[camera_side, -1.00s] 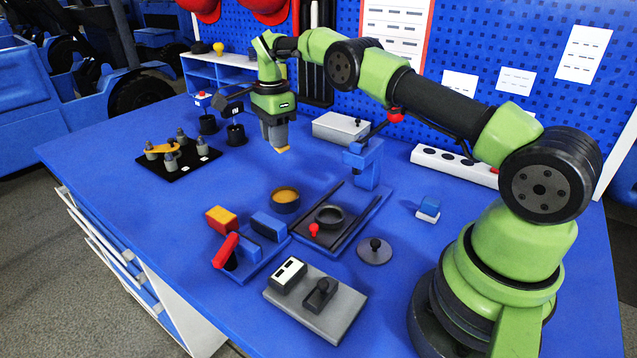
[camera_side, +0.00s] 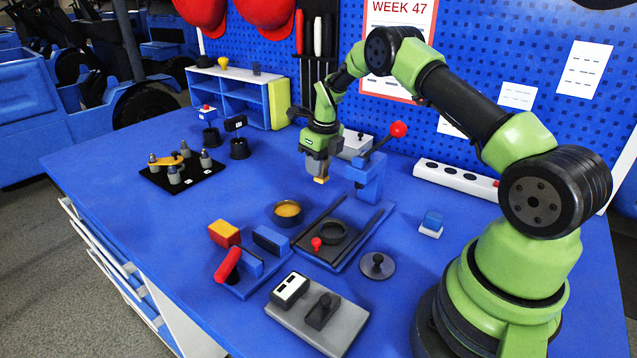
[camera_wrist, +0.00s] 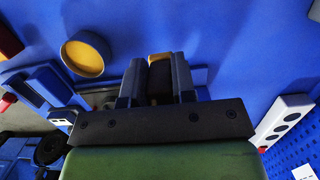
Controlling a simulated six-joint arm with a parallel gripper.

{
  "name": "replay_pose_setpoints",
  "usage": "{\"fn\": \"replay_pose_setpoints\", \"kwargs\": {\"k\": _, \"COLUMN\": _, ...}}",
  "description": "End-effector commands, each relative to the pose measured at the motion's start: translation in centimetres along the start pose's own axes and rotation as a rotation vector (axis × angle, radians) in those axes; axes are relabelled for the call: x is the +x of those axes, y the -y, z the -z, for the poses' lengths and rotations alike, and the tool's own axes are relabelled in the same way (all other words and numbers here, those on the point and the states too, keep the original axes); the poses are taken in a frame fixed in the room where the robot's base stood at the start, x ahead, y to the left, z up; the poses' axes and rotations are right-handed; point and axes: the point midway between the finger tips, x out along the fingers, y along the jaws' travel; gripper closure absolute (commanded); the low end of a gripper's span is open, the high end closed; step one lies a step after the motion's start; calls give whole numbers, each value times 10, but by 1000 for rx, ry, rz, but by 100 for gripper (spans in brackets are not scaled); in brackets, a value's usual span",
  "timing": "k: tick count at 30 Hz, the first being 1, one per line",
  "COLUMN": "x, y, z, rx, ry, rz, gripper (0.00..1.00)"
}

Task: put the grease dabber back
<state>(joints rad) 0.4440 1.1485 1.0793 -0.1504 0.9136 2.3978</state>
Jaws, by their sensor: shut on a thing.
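My gripper (camera_side: 319,168) is shut on the grease dabber, in the air above the table, left of the blue lever press. In the side view only the dabber's tan tip (camera_side: 321,180) shows below the fingers. In the wrist view my gripper (camera_wrist: 158,78) has the dabber (camera_wrist: 160,60) between its fingers, with a yellow end and a dark body; the rest is hidden. A dark round pot with yellow-orange grease (camera_side: 287,209) stands on the table, in front and left of my gripper. It also shows in the wrist view (camera_wrist: 86,55).
The blue press (camera_side: 370,178) with a red-knobbed lever stands close right of my gripper. Two black cups, one (camera_side: 210,136) and another (camera_side: 239,149), stand left. A black plate with posts (camera_side: 182,178), a railed fixture (camera_side: 340,238) and a power strip (camera_side: 455,178) surround clear blue table.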

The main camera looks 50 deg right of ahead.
Motion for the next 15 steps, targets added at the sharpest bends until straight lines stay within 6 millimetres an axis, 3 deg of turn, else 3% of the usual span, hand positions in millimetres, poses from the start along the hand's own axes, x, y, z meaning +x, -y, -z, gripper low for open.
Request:
{"fn": "replay_pose_setpoints", "kwargs": {"k": 9, "x": 40, "y": 0, "z": 6, "rx": -3, "ry": 0, "rz": -1, "gripper": 100}}
{"fn": "replay_pose_setpoints", "kwargs": {"k": 15, "x": 44, "y": 0, "z": 6, "rx": -3, "ry": 3, "rz": 0, "gripper": 100}}
